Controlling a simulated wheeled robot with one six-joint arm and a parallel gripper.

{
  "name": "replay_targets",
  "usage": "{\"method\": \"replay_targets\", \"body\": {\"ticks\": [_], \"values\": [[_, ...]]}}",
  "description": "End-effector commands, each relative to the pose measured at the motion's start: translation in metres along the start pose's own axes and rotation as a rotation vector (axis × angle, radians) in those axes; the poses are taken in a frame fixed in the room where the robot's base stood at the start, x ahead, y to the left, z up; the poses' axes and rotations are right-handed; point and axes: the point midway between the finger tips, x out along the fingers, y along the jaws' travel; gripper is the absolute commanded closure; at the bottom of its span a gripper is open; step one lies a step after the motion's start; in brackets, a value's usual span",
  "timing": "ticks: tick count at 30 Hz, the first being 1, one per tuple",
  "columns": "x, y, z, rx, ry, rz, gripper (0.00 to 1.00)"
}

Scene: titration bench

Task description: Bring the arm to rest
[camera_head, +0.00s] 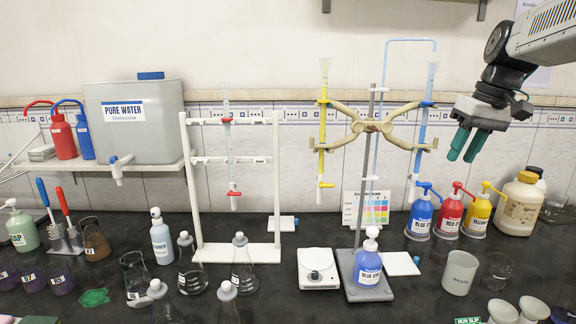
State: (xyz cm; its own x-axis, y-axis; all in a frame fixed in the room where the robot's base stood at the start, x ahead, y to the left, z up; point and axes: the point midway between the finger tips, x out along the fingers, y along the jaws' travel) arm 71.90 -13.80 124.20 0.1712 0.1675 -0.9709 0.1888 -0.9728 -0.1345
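My arm reaches in from the upper right of the head view. My gripper (462,155) hangs in the air with its two green fingers pointing down and slightly left. A gap shows between the fingers and nothing is held in them. It is above and behind the blue, red and yellow pump bottles, in front of the tiled wall, right of the blue burette (422,130) and touching nothing that I can see.
Below stand the blue (420,217), red (449,216) and yellow (479,214) pump bottles and a beige jug (519,205). A burette stand (368,180) is to the left. A white beaker (460,272) and several flasks crowd the black bench.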

Motion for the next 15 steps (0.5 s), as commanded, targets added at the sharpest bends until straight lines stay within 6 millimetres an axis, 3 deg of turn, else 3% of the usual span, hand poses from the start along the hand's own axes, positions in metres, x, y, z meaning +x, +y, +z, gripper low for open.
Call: {"method": "replay_targets", "body": {"ticks": [9, 15], "values": [[0.058, -0.083, 0.159, 0.241, -0.115, 0.094, 0.68], [0.097, -0.118, 0.256, 0.267, -0.132, 0.153, 0.68]]}}
